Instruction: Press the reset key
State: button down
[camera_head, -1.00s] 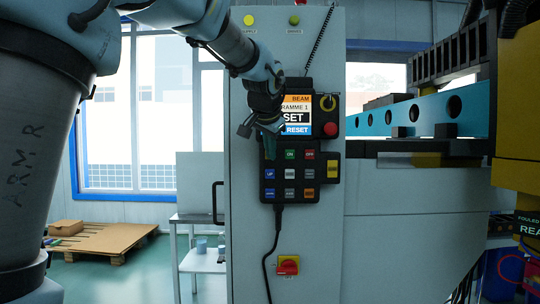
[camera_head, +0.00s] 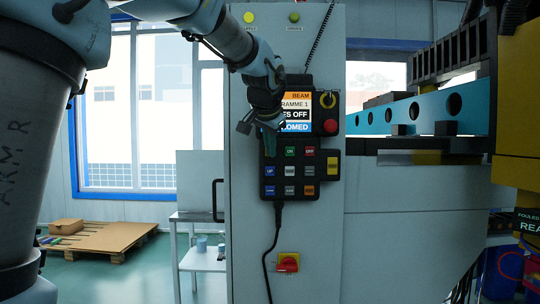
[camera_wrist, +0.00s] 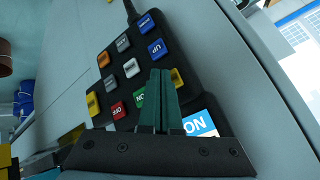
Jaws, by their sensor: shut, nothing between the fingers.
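A black keypad (camera_head: 297,178) with coloured keys is on the grey cabinet front. It also shows tilted in the wrist view (camera_wrist: 118,70). My gripper (camera_head: 269,153) is shut and empty, its green fingers over the keypad's upper left corner. In the wrist view the shut fingertips (camera_wrist: 161,72) partly cover a yellow key (camera_wrist: 178,77) beside the green ON key (camera_wrist: 139,97). I cannot read the yellow key's label, or tell whether the tips touch it. No key is legibly marked reset. The screen (camera_head: 296,112) above is partly hidden by my gripper; its lower lines end in "ES OFF" and "OMED".
A red-and-yellow rotary switch (camera_head: 288,262) is lower on the cabinet. A cable (camera_head: 273,245) hangs below the keypad. A blue beam (camera_head: 425,112) lies to the right.

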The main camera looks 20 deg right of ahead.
jog(key=shift+s+a, duration=0.1)
jog(key=shift+s, duration=0.1)
jog(key=s+b, duration=0.1)
jog(key=s+a+b, duration=0.1)
jog(key=s, duration=0.1)
jog(key=s+a+b, duration=0.1)
jog(key=shift+s, duration=0.2)
dwell(0.4)
dwell(0.5)
jog(key=w+a+f+n+g+y, duration=0.3)
jog(key=a+f+n, duration=0.3)
jog(key=a+f, duration=1.45)
jog(key=s+a+f+n+g+y, duration=0.1)
jog(key=s+a+f+n+g, duration=0.2)
jog(key=s+a+f, duration=0.9)
jog(key=a+f+n, duration=0.2)
jog(key=a+n, duration=0.1)
jog(key=shift+a+f, duration=0.25)
jog(key=shift+f, duration=0.05)
